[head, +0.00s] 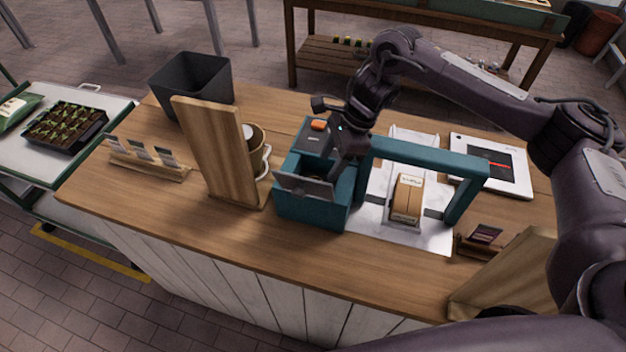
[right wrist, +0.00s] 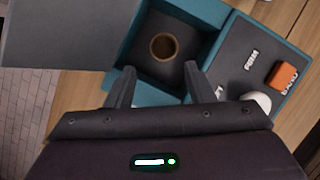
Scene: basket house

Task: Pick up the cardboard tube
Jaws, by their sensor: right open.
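The cardboard tube (right wrist: 162,46) shows end-on in the right wrist view as a brown ring with a dark hollow. It stands inside the open compartment of a teal box (right wrist: 208,12). In the head view the teal box (head: 310,212) sits mid-counter, and its walls and my gripper hide most of the tube. My right gripper (right wrist: 160,70) is open and empty, pointing down at the compartment, its fingers apart on the near side of the tube. In the head view the right gripper (head: 338,172) is over the box. My left gripper is not in view.
A grey flap (head: 304,186) stands at the box's front. A teal arch (head: 430,152) stands right of the box over a small carton (head: 407,198). A wooden upright board (head: 215,150) and a cup (head: 257,148) are left. The front counter strip is clear.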

